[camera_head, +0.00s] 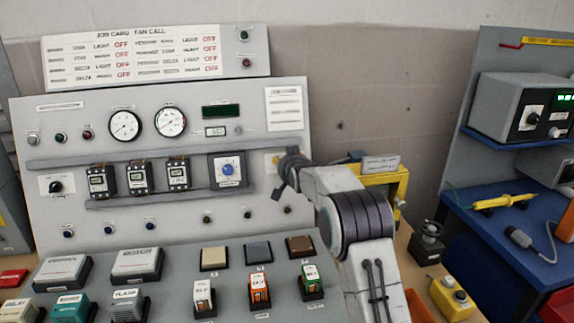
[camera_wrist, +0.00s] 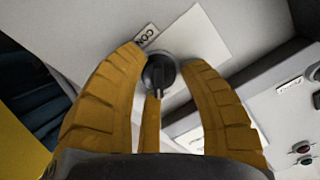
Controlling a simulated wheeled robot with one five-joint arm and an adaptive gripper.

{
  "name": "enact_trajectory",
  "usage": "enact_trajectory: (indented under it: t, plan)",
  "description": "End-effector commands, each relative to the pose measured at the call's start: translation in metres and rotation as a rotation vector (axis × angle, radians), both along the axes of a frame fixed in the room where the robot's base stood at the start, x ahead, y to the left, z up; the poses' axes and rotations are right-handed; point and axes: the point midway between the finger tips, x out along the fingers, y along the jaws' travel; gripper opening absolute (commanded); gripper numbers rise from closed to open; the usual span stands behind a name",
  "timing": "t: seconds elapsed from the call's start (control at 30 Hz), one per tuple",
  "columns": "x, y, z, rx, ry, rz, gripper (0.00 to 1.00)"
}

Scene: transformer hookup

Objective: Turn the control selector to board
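The control selector is a black round knob (camera_wrist: 158,74) on a white plate, seen in the wrist view. Its grip bar points down in that picture. A partly covered label starting "CON" (camera_wrist: 147,36) is beside it. My gripper (camera_wrist: 163,60) has its yellow fingers spread on either side of the knob, apart from each other. I cannot tell whether a fingertip touches the knob. In the head view my gripper (camera_head: 280,164) is at the right end of the grey panel (camera_head: 90,240), and my wrist hides the selector.
A blue dial (camera_head: 228,170) is left of my gripper, and another black knob (camera_head: 55,186) is at the panel's left. Several small buttons line the panel below. A yellow bracket (camera_head: 385,180) stands right of my arm. A blue bench (camera_head: 490,215) is farther right.

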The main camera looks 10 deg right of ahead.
Motion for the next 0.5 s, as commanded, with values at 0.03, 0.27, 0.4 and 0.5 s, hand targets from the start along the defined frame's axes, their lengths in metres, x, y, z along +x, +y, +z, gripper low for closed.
enact_trajectory:
  t: [0.03,0.27,0.4,0.5]
  plan:
    - [0.0000,0.0000,0.0002,0.000,0.000,0.000,0.32]
    - [0.0002,0.0000,0.0014,0.000,-0.003,0.000,0.12]
    - [0.0004,0.0001,0.0025,0.000,-0.006,0.000,0.00]
    - [0.0005,0.0001,0.0033,0.000,-0.008,0.000,0.00]
